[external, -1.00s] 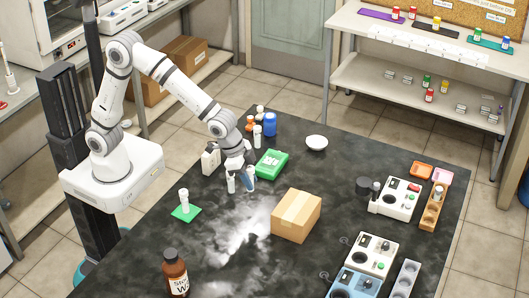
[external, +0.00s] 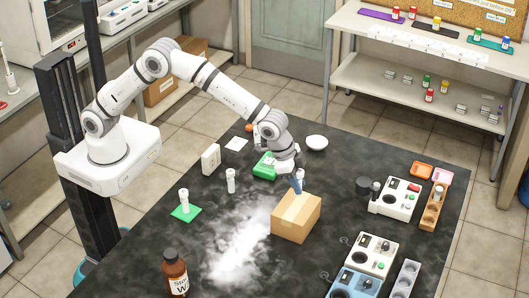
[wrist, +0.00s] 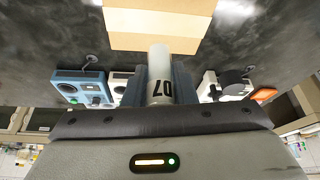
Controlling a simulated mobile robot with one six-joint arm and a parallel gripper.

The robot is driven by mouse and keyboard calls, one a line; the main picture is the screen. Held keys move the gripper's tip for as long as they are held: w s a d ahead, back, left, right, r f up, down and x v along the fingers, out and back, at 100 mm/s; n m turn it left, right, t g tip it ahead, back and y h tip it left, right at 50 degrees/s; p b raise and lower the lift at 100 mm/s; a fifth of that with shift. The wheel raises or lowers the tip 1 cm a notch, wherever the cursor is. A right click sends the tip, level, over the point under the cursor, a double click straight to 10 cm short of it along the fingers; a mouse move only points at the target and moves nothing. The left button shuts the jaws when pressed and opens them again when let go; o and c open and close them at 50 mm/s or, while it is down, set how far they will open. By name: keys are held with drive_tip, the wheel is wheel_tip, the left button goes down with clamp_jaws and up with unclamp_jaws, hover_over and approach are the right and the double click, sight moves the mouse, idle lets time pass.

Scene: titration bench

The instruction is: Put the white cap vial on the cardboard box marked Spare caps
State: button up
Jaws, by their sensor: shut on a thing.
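My gripper (external: 298,186) is shut on a whitish vial, which shows in the wrist view (wrist: 159,72) standing up between the fingers with dark digits that look like 07. Its cap colour cannot be made out. The cardboard box (external: 295,220) is closed, with a paler tape strip, and sits on the dark bench; no marking on it is readable. In the external view my fingers are at or just above the box's back edge. In the wrist view the box (wrist: 155,18) lies beyond the vial's end. I cannot tell whether they touch.
Another white vial (external: 231,181) stands alone left of the box. A green rack (external: 264,166) lies behind my gripper. A green pad (external: 186,213) with a white item is at left, a brown bottle (external: 176,273) at front. Devices (external: 397,198) stand right of the box.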

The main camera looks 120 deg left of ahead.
drive_tip(key=shift+f+p, duration=0.3)
drive_tip(key=shift+f, duration=2.2)
drive_tip(key=o, duration=1)
drive_tip(key=shift+r, duration=0.15)
drive_tip(key=shift+r, duration=0.2)
drive_tip(key=s+d+r+b, duration=0.2)
drive_tip(key=s+d+r, duration=0.1)
drive_tip(key=s+r, duration=1.15)
drive_tip(key=s+d, duration=0.1)
drive_tip(key=s, duration=1)
drive_tip(key=s+d+m, duration=0.1)
drive_tip(key=s+d, duration=0.1)
drive_tip(key=s, duration=0.8)
drive_tip(key=s+d+r+m+g, duration=0.1)
drive_tip(key=s+d, duration=0.1)
drive_tip(key=s, duration=0.9)
drive_tip(key=shift+s+h, duration=0.35)
drive_tip(key=shift+h, duration=0.05)
